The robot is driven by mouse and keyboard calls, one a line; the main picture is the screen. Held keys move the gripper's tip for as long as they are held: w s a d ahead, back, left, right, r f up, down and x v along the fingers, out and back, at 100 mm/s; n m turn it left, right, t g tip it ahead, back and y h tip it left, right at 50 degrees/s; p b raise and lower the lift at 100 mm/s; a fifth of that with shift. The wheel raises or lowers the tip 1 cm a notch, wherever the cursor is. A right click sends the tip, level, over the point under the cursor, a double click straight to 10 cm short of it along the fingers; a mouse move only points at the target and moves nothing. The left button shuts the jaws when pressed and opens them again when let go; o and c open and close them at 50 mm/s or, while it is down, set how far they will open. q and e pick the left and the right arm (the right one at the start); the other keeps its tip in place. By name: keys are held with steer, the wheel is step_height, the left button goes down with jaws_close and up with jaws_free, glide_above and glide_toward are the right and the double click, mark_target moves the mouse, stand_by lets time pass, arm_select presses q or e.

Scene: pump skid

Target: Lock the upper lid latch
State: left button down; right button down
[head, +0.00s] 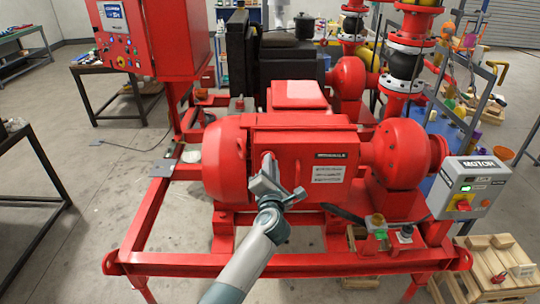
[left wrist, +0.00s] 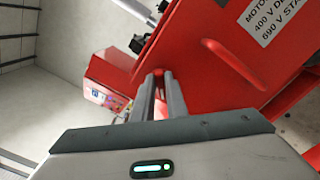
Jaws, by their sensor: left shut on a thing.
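The red motor housing (head: 228,165) stands in the middle of the head view, with a flat red lid (head: 305,190) on its near side. My left gripper (head: 268,166) is at the lid's left edge. In the left wrist view its two grey fingers (left wrist: 159,92) are nearly together on a small red piece (left wrist: 158,73), which I take to be the upper lid latch. The fingers hide most of it, so I cannot tell its angle. A red bar handle (left wrist: 235,64) on the lid is apart from the fingers. My right gripper is not in view.
A grey motor switch box (head: 468,187) stands at the right, and a red control cabinet (head: 125,38) at the back left. The red skid frame (head: 180,258) runs along the front. A wooden pallet (head: 490,262) lies at the lower right.

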arm_select(q)
steer(key=m, duration=0.8)
steer(key=shift+d+f, duration=0.15)
steer(key=shift+f, duration=0.25)
steer(key=c, duration=1.8)
jaws_free()
steer(key=shift+o, duration=0.2)
steer(key=s+b, duration=0.4)
steer(key=s, duration=1.3)
steer(key=shift+s, duration=0.2)
